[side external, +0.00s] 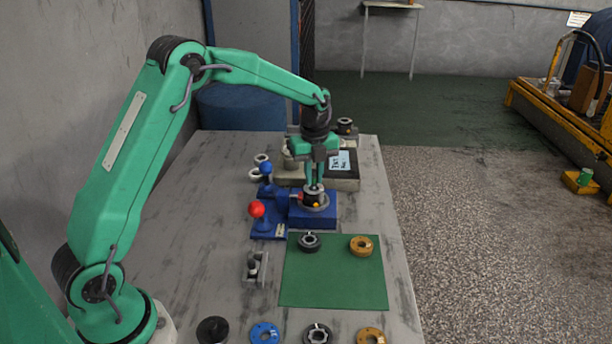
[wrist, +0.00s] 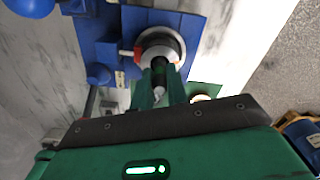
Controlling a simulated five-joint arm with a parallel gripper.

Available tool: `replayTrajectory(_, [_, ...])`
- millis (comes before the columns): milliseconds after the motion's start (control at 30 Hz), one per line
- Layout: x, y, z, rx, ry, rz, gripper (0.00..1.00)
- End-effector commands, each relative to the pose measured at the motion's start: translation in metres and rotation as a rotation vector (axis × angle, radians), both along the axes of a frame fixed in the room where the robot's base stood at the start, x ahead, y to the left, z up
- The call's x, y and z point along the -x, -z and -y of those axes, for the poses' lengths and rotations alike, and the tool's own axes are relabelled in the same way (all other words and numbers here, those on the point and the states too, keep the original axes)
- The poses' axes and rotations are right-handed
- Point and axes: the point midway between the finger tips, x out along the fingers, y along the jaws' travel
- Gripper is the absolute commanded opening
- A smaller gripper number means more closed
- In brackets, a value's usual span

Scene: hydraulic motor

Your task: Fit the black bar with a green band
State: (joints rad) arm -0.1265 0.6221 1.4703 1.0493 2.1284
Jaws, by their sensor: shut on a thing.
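My gripper (side external: 314,184) points straight down over the round motor housing (side external: 314,201), which sits on a blue block (side external: 325,222). In the wrist view my gripper (wrist: 160,82) is shut on the black bar with a green band (wrist: 159,68). The bar stands between the fingers, over the middle of the housing's pale ring (wrist: 178,45). The fingers hide most of the bar and its band. I cannot tell how deep its lower end sits in the housing.
A red-knobbed lever (side external: 257,209) and a blue-knobbed one (side external: 266,168) stand left of the housing. A green mat (side external: 335,285) in front carries a dark ring (side external: 309,242) and a brass ring (side external: 361,245). Several round parts line the table's front.

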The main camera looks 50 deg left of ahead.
Motion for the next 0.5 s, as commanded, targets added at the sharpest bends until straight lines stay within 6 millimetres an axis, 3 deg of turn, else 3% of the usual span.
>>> replayTrajectory(500, [-0.0002, 0.0069, 0.0, 0.0, 0.0, 0.001, 0.0])
